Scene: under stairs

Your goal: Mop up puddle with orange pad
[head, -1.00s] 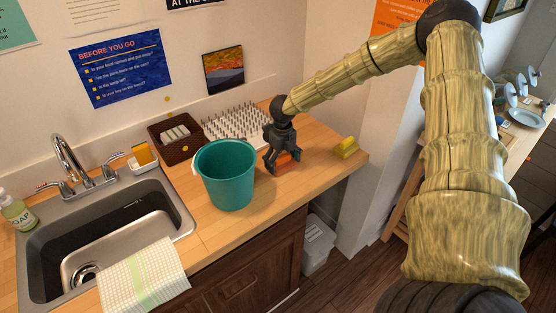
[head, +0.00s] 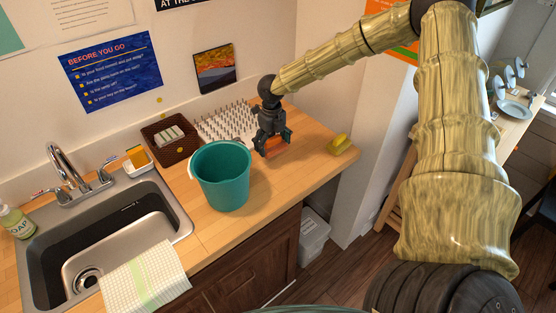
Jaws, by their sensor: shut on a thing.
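My gripper (head: 272,144) points down at the wooden counter, just right of the teal bucket (head: 222,180). It is shut on an orange pad (head: 273,147), which is low at the counter surface and partly hidden by the fingers. Contact between the pad and the wood is hard to tell. I cannot make out the puddle; the fingers and bucket hide part of the counter there.
A peg drying rack (head: 224,122) stands behind the gripper, with a brown basket (head: 168,138) to its left. A yellow sponge (head: 341,143) lies near the counter's right end. The sink (head: 105,235) is at left. Bare counter (head: 290,170) lies in front of the gripper.

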